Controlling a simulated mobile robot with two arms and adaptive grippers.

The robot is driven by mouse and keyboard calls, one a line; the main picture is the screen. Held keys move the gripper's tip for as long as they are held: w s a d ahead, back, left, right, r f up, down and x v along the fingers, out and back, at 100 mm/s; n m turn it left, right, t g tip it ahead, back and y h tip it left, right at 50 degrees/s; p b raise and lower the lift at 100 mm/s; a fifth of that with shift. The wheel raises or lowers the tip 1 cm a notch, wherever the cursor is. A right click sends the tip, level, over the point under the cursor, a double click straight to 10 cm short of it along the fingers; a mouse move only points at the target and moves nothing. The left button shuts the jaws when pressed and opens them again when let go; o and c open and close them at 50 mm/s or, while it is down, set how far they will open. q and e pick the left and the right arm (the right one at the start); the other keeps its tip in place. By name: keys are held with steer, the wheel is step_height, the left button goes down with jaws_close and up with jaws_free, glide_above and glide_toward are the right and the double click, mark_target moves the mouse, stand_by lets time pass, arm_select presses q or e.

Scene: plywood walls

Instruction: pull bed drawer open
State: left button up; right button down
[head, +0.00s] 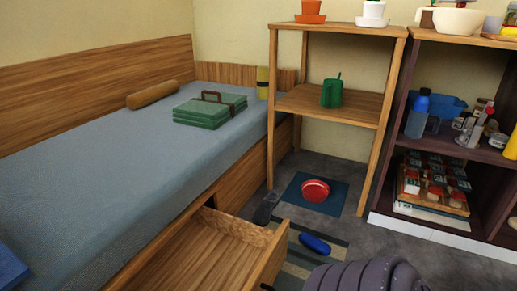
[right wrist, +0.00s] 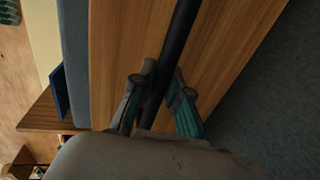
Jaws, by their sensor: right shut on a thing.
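The bed drawer (head: 225,243) is wooden and stands pulled out from the bed side at the bottom of the head view. Its inside shows and looks empty. The bed (head: 120,170) has a blue-grey mattress. In the right wrist view, a long dark bar handle (right wrist: 185,25) runs along the wooden drawer front (right wrist: 225,45). My right gripper (right wrist: 164,76) is shut on this handle, one teal finger on each side. In the head view the gripper itself is hidden; only my grey arm shows at the bottom right. My left gripper is not in view.
A striped rug (head: 300,262) with a blue object (head: 315,243) lies by the drawer front. A dark blue mat (head: 330,200) holds a red round object (head: 315,190). A wooden shelf (head: 360,108) and a dark shelf (head: 470,152) stand behind.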

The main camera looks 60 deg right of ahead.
steer(key=c, duration=1.1)
jaws_free()
steer(key=shift+c, duration=0.2)
steer(key=shift+s, duration=0.1)
steer(key=v, duration=1.1)
steer(key=shift+s, duration=0.45)
steer(key=shift+d+r, duration=0.1)
